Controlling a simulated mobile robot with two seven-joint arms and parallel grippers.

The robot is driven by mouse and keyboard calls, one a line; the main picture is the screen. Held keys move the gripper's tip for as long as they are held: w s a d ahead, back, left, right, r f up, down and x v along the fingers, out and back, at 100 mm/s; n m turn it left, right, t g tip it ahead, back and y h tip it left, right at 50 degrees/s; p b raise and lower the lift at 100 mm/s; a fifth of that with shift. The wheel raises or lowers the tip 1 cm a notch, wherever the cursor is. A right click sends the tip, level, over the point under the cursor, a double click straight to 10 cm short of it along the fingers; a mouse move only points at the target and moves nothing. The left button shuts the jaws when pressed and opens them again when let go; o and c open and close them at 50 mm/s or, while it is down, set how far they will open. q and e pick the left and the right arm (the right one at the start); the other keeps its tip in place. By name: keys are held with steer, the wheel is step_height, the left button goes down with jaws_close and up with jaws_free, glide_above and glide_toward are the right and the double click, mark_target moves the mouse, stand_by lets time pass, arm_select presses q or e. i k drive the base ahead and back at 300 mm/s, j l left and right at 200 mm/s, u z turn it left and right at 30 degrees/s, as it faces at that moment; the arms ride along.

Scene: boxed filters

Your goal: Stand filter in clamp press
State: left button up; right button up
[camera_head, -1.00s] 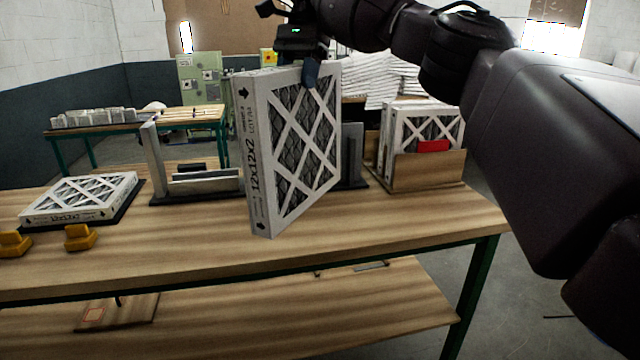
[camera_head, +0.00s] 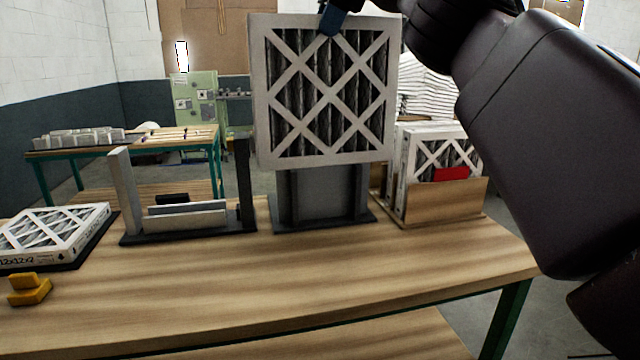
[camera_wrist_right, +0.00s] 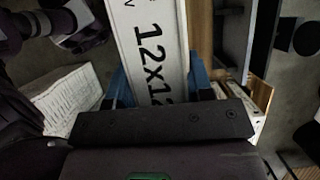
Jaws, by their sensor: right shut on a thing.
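A white-framed pleated filter (camera_head: 325,90) with an X lattice is held upright in the air, its broad face toward the head camera. My right gripper (camera_head: 332,20) is shut on its top edge. In the right wrist view, the blue fingers (camera_wrist_right: 160,88) sit on both sides of the filter's printed edge (camera_wrist_right: 150,40). Behind and below the filter is a dark grey upright stand (camera_head: 322,195) with side posts, its upper part hidden. Left of it is a fixture (camera_head: 185,218) with two tall posts and low plates. I cannot tell which one is the clamp press. My left gripper is out of view.
A wooden box (camera_head: 440,205) at right holds more filters and a red card (camera_head: 452,174). Another filter (camera_head: 50,232) lies flat on a dark mat at left, with a yellow block (camera_head: 28,288) in front. The front of the wooden table (camera_head: 260,290) is clear.

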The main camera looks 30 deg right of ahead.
mark_target(321, 211)
steer(key=i+l, duration=0.65)
steer(key=i, duration=0.25)
